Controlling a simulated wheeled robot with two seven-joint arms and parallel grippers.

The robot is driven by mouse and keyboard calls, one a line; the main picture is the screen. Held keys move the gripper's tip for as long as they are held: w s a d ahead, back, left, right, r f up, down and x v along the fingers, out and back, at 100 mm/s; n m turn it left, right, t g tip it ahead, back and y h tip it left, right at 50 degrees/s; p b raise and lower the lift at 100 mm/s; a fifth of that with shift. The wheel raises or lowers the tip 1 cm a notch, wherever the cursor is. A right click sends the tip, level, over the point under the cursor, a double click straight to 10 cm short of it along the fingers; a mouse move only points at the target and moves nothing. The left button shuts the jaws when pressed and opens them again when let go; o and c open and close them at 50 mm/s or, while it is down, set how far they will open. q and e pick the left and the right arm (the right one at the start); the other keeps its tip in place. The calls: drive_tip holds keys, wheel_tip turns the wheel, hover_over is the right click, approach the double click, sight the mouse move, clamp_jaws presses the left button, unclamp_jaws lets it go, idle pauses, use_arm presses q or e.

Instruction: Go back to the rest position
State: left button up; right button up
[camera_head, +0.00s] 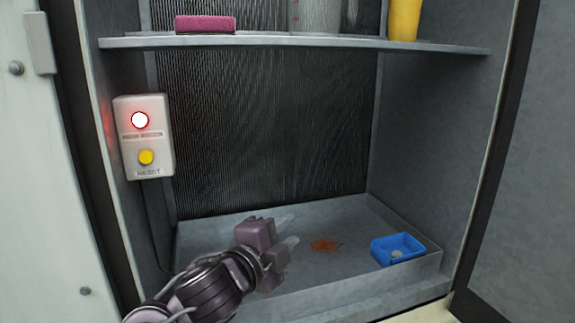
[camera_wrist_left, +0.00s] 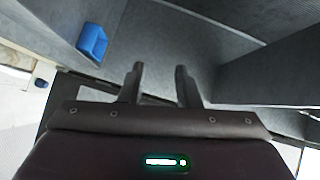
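My left gripper (camera_head: 287,231) reaches in from the lower left and hangs over the left part of the grey tray in the cabinet. Its two fingers are apart with nothing between them. They also show apart in the left wrist view (camera_wrist_left: 160,75). The blue box (camera_head: 398,249) is to the right of the gripper, apart from it. The blue box also shows at the upper left of the left wrist view (camera_wrist_left: 92,42). My right gripper is in neither view.
The grey tray (camera_head: 350,284) fills the cabinet floor, with an orange-brown stain (camera_head: 325,245). A control box (camera_head: 146,137) with a lit red lamp and yellow button is on the left wall. A shelf (camera_head: 300,42) above bears a pink block (camera_head: 205,24), a clear container (camera_head: 314,16) and a yellow object (camera_head: 404,20).

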use_arm(q)
drive_tip(key=s+a+f+n+g+y, duration=0.2)
drive_tip(key=s+a+f+n+y, duration=0.25)
drive_tip(key=f, duration=0.45)
drive_tip(key=s+a+f+n+g+y, duration=0.1)
drive_tip(key=s+a+f+n+g, duration=0.15)
drive_tip(key=a+f+n, duration=0.4)
drive_tip(key=s+a+f+n+g+y, duration=0.2)
drive_tip(key=s+a+f+n+g, duration=0.15)
drive_tip(key=s+f, duration=0.45)
drive_tip(key=s+a+f+n+g+y, duration=0.1)
drive_tip(key=s+a+f+n+g, duration=0.3)
drive_tip(key=s+f, duration=0.6)
drive_tip(key=f, duration=1.2)
drive_tip(key=s+f, duration=0.2)
drive_tip(key=f, duration=1.2)
drive_tip(key=s+a+f, duration=0.2)
drive_tip(key=s+f, duration=0.7)
drive_tip(key=s+a+f+g, duration=0.1)
drive_tip(key=s+a+f, duration=0.1)
drive_tip(key=s+f, duration=0.8)
drive_tip(key=shift+s+f+n+g, duration=0.15)
drive_tip(key=shift+s+n+g, duration=0.15)
drive_tip(key=shift+n, duration=0.05)
